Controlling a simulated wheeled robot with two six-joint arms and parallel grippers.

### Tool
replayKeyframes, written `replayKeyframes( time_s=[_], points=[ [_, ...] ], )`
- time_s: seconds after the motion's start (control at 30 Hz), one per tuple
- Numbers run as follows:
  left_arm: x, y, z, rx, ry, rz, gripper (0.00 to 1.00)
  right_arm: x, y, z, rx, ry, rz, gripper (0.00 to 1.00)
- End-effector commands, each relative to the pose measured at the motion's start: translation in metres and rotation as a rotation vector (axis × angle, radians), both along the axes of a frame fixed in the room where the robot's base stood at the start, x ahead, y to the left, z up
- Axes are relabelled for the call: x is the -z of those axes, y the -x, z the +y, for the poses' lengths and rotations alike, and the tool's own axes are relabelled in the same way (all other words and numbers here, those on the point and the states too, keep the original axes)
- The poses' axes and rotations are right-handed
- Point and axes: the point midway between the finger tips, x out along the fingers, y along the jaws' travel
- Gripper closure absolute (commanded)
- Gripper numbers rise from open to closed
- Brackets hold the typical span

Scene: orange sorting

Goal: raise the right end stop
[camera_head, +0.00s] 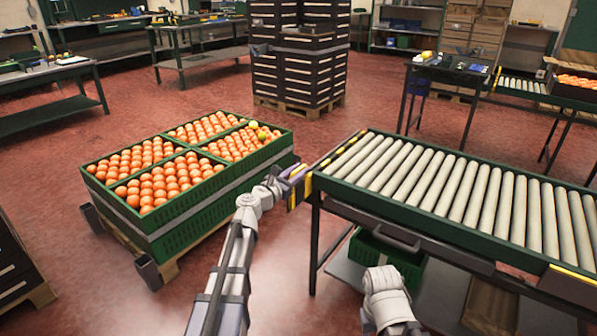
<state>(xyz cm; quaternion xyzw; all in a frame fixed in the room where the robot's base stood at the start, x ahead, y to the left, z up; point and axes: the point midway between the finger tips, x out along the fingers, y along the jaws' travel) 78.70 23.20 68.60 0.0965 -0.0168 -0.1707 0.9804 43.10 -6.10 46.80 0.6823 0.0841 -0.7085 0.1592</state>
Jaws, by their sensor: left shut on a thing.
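A roller conveyor (430,215) with a green frame stands at the right. A yellow-and-black striped end stop (343,148) runs across its left end, beside the rollers. My left gripper (298,176) is at the near corner of that end, shut on a part there that looks like the near end of the striped stop. The fingers cover much of this part, so its exact height above the rollers cannot be told.
Green crates of oranges (190,215) stand on a pallet just left of my left gripper, a few fruits yellowish. A green crate (388,258) sits under the conveyor. A stack of dark crates (298,70) stands behind. Red floor lies open between them.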

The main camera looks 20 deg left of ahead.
Motion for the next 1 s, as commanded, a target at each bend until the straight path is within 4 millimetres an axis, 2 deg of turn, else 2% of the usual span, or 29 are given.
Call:
replayKeyframes(
  time_s=[0.83,1.0],
  points=[
    [-0.0002,-0.0007,0.0018,-0.002,-0.002,0.0,1.0,-0.0003,0.0,0.0,0.0,0.0,0.0,0.5],
    [-0.0086,-0.0008,0.0019,-0.003,-0.002,0.0,1.0,-0.0087,0.0,-0.0001,0.0,0.0,0.0,0.5]
  ],
)
